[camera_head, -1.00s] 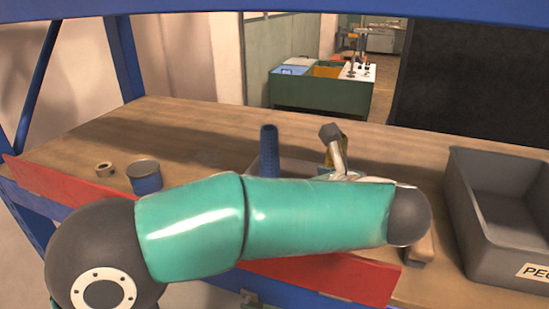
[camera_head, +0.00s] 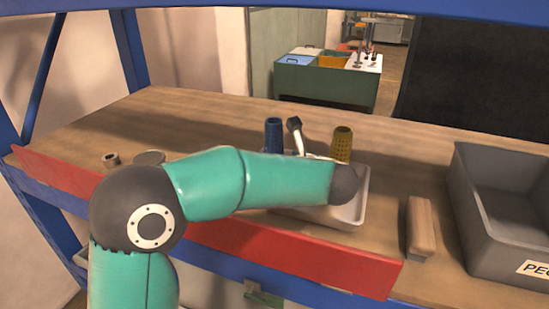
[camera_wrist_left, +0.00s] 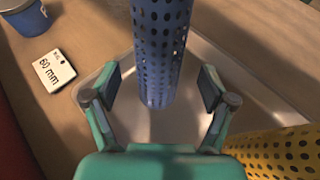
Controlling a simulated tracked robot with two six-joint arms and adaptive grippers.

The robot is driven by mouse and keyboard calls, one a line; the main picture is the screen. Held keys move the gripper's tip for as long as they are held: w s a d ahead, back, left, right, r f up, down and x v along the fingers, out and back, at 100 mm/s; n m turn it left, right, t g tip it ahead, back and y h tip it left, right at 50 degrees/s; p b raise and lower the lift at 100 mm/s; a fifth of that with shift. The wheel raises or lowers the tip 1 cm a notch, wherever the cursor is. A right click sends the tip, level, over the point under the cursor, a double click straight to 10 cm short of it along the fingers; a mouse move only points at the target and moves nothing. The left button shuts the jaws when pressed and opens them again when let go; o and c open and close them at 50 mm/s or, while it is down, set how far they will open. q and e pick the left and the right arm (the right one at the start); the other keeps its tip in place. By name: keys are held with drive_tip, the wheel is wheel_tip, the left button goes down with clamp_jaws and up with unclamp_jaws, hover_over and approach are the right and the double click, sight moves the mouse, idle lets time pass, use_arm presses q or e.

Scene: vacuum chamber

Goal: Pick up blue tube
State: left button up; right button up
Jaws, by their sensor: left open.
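The blue tube (camera_head: 273,134) is perforated and stands upright at the back left of a pale shallow tray (camera_head: 352,215). My left arm crosses in front of the tray and hides the tube's lower part in the head view. In the left wrist view the blue tube (camera_wrist_left: 160,45) rises between the two fingers of my left gripper (camera_wrist_left: 160,84). The fingers are open, one on each side, with gaps to the tube. A yellow perforated tube (camera_head: 342,143) stands in the tray to the right; it also shows in the wrist view (camera_wrist_left: 285,155). My right gripper is not in view.
A grey bin (camera_head: 468,215) stands at the right, with a wooden block (camera_head: 419,230) beside it. A "60 mm" card (camera_wrist_left: 53,71) lies left of the tray. A red strip (camera_head: 300,260) runs along the front edge.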

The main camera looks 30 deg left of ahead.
use_arm(q)
drive_tip(key=x, duration=0.3)
drive_tip(key=shift+w+a+f+p, duration=0.1)
drive_tip(key=shift+w+a+p, duration=0.05)
drive_tip(key=shift+a+p, duration=0.15)
drive_tip(key=c, duration=1.2)
